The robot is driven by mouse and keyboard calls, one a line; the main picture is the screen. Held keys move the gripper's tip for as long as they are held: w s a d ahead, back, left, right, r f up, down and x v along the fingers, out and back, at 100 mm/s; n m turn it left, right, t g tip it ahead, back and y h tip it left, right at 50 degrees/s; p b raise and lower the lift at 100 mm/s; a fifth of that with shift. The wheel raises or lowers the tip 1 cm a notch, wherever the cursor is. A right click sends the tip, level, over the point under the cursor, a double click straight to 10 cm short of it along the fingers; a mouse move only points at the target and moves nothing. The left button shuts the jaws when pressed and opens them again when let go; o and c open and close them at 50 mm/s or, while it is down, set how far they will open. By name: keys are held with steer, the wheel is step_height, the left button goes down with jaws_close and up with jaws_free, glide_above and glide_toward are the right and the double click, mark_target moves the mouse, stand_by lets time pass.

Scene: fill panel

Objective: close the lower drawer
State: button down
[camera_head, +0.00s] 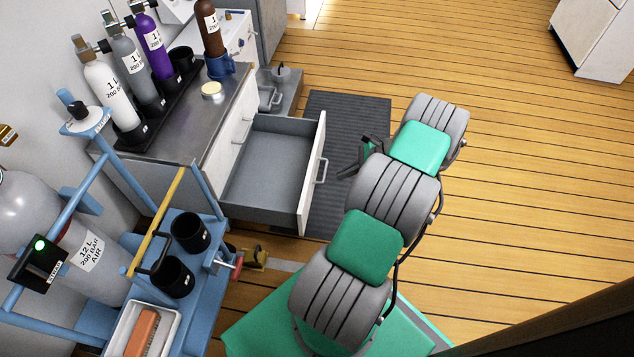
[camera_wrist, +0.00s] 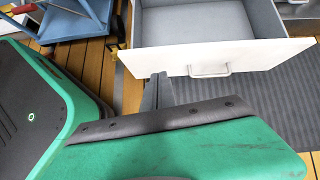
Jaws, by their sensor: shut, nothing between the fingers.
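The lower drawer (camera_head: 268,165) is pulled far out of the metal-topped cabinet (camera_head: 185,112) and is empty. Its white front (camera_head: 312,180) faces my arm and has a bar handle (camera_head: 321,168). In the wrist view, the drawer front (camera_wrist: 225,58) and its handle (camera_wrist: 209,71) lie just beyond my fingers. My gripper (camera_head: 345,174) is in front of the drawer front, near the handle. In the wrist view my gripper (camera_wrist: 157,78) is shut and empty, with its tips left of the handle. Whether it touches the front cannot be told.
Gas cylinders (camera_head: 115,95) stand in a rack on the cabinet top. A blue trolley (camera_head: 190,285) with a large grey cylinder stands at the left. A dark ribbed mat (camera_head: 350,112) lies under and beyond the drawer. The wooden floor at the right is clear.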

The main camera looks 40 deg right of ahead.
steer(key=s+f+m, duration=0.1)
steer(key=s+f, duration=0.1)
steer(key=b, duration=0.5)
glide_toward(308, 188)
steer(key=shift+m+t, duration=0.3)
steer(key=shift+t, duration=0.1)
steer(key=f, duration=0.1)
steer(key=w+a+f, duration=0.1)
steer(key=f, duration=0.1)
steer(key=w+a+f, duration=0.1)
steer(key=f, duration=0.1)
steer(key=shift+w+a+f, duration=0.1)
steer(key=shift+w+f, duration=0.05)
steer(key=shift+w, duration=0.1)
steer(key=shift+w+a, duration=0.15)
steer(key=shift+w, duration=0.05)
steer(key=shift+w+a, duration=0.1)
